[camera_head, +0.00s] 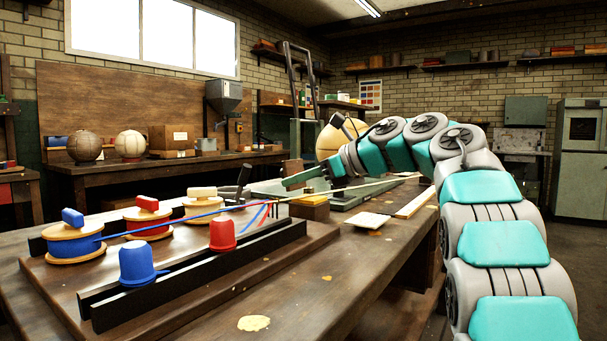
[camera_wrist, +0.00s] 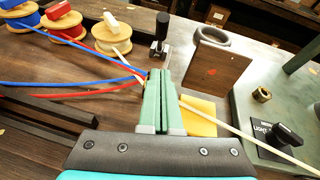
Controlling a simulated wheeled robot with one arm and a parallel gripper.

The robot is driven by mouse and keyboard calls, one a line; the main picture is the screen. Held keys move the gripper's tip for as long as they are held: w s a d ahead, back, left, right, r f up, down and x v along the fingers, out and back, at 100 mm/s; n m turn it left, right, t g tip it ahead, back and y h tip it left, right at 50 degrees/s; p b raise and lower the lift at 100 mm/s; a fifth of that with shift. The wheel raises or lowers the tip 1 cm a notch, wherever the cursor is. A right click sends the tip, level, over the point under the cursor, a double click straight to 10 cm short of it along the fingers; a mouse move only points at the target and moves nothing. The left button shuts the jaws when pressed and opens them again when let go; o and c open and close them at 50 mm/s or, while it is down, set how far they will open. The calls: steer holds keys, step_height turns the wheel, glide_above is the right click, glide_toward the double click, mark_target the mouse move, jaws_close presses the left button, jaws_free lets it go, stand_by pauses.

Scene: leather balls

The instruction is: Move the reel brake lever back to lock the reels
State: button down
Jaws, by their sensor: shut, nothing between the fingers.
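The likely reel brake lever (camera_wrist: 162,27) is a black upright handle on a small metal base, beside the reels in the wrist view. In the head view it shows as a dark lever (camera_head: 243,179) behind the pale reel. Three thread reels stand in a row: blue (camera_head: 73,242), red (camera_head: 147,221) and pale yellow (camera_head: 202,205). My gripper (camera_wrist: 155,72) is shut and empty, its green fingers pointing toward the lever with a gap between them in the picture. In the head view my gripper (camera_head: 285,182) is right of the lever. I cannot tell the lever's setting.
Blue and red threads and a pale strand pass near my fingers. A yellow block (camera_wrist: 198,118) lies beside the fingers, and a wooden block (camera_wrist: 213,68) stands right of the lever. A green machine (camera_wrist: 255,100) with a black knob (camera_wrist: 285,134) is farther right. Blue (camera_head: 138,262) and red (camera_head: 222,234) cups stand in front.

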mark_target(241, 184)
steer(key=x, duration=0.5)
steer(key=shift+w+a, duration=0.1)
steer(key=shift+a, duration=0.05)
steer(key=shift+w+a+r+p, duration=0.2)
steer(key=shift+a+r+p, duration=0.15)
steer(key=shift+a, duration=0.1)
steer(key=shift+w+a+r+p, duration=0.25)
steer(key=shift+a+r+p, duration=0.1)
steer(key=shift+a, duration=0.1)
steer(key=shift+w+a+r, duration=0.25)
steer(key=shift+a, duration=0.35)
steer(key=shift+w+a+r+p, duration=0.1)
steer(key=shift+r+p, duration=0.15)
steer(key=shift+p, duration=0.55)
steer(key=shift+f, duration=0.1)
